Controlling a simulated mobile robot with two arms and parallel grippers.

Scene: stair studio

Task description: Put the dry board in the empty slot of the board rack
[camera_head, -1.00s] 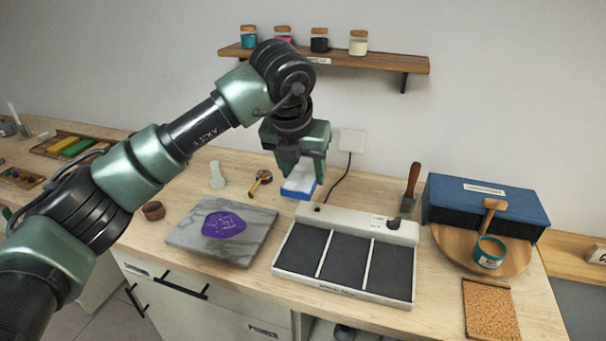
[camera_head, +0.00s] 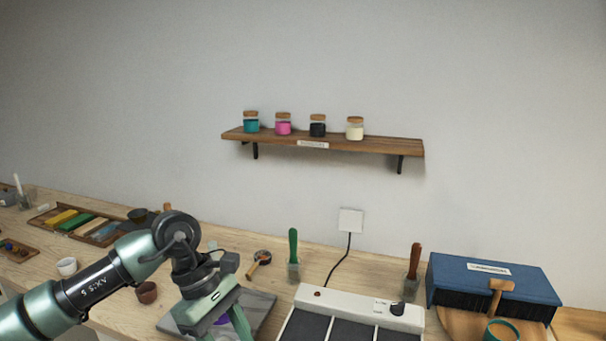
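My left gripper (camera_head: 222,322) points down over the grey slab (camera_head: 262,303) at the bottom of the view. Its fingers look spread, with purple showing between them. The fingertips reach the lower edge, so I cannot tell whether they hold anything. The purple patch on the slab is mostly hidden by the gripper. No board rack with an empty slot can be made out, and I cannot pick out a dry board. My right gripper is not in view.
A white device (camera_head: 352,302) with dark panels stands right of the slab. A green-handled tool (camera_head: 293,255) and a brown-handled tool (camera_head: 414,262) stand behind it. A blue box (camera_head: 490,278) is at right. A shelf (camera_head: 370,146) holds several jars above.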

